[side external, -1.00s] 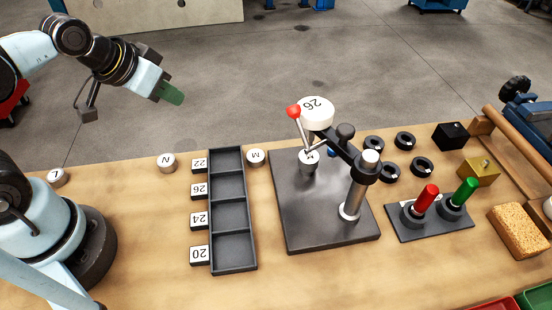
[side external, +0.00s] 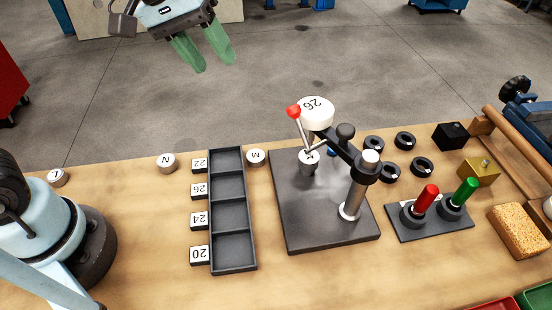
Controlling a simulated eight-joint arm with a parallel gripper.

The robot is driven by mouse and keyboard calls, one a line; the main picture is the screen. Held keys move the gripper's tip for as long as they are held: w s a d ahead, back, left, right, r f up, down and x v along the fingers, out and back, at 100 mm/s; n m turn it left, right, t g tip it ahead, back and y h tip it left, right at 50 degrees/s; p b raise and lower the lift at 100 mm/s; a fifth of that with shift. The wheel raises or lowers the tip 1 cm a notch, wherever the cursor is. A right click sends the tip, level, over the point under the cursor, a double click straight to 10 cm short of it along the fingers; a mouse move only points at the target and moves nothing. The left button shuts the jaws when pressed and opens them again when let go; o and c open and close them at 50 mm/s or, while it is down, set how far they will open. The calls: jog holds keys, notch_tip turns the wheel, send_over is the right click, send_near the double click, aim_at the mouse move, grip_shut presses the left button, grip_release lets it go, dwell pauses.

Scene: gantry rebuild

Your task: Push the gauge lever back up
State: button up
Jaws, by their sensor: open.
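The gauge stand has a dark square base (side external: 312,222), a metal post (side external: 355,195) and a black arm carrying a white round dial (side external: 315,113) marked 26. The gauge lever (side external: 304,128) is a thin rod with a red ball (side external: 293,111) at its upper end, beside the dial on its left. A small round piece (side external: 309,160) stands under the dial on the base. My gripper (side external: 203,54) has green fingers and is open and empty. It is high at the top of the picture, left of and apart from the lever.
A black tray (side external: 229,150) with several compartments and number labels lies left of the stand. Round pieces N (side external: 167,162) and M (side external: 256,157) lie nearby. Black rings (side external: 405,140), red (side external: 427,197) and green (side external: 466,192) handled plugs, and a sponge (side external: 518,231) are at right.

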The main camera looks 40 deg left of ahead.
jog(key=w+d+r+n+g+h, duration=0.2)
jog(key=d+r+n+g, duration=0.2)
jog(key=d+r, duration=0.4)
send_near(300, 128)
jog(key=x, duration=0.5)
jog(key=shift+w+a+f, duration=0.3)
jog(key=shift+w, duration=0.1)
grip_shut()
